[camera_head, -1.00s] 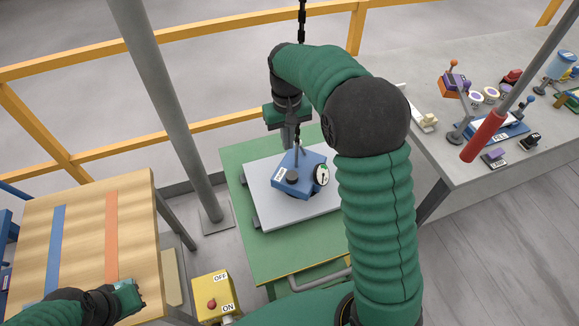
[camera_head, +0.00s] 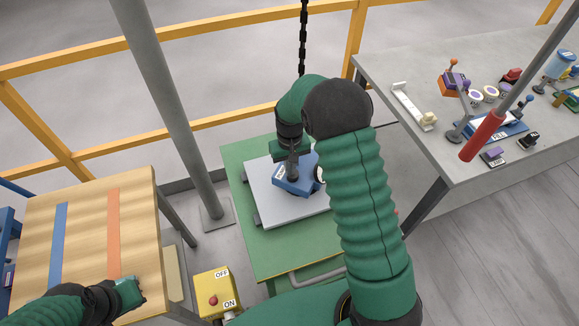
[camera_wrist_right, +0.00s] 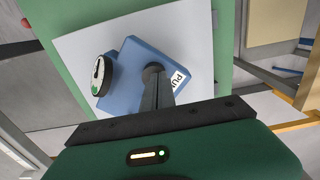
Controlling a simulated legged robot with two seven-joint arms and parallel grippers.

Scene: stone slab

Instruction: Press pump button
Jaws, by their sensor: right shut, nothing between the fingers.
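The blue pump box (camera_head: 285,187) sits on a pale grey stone slab (camera_head: 312,208) on the green table. It also shows in the right wrist view (camera_wrist_right: 127,58), with a round gauge (camera_wrist_right: 101,75), a black round button (camera_wrist_right: 152,71) and a partly hidden label starting "PU". My right gripper (camera_head: 292,179) is shut and empty, pointing down at the button. In the right wrist view its fingertips (camera_wrist_right: 156,84) overlap the button's edge; whether they touch or press it I cannot tell. My left gripper (camera_head: 134,294) is over the wooden table, its fingers unclear.
A chain (camera_head: 303,45) hangs behind my right arm. A yellow ON/OFF box (camera_head: 213,290) stands below left. A wooden table (camera_head: 88,235) with blue and orange stripes is at left. A grey bench (camera_head: 440,150) with several devices is at right. A grey post (camera_head: 165,100) rises between.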

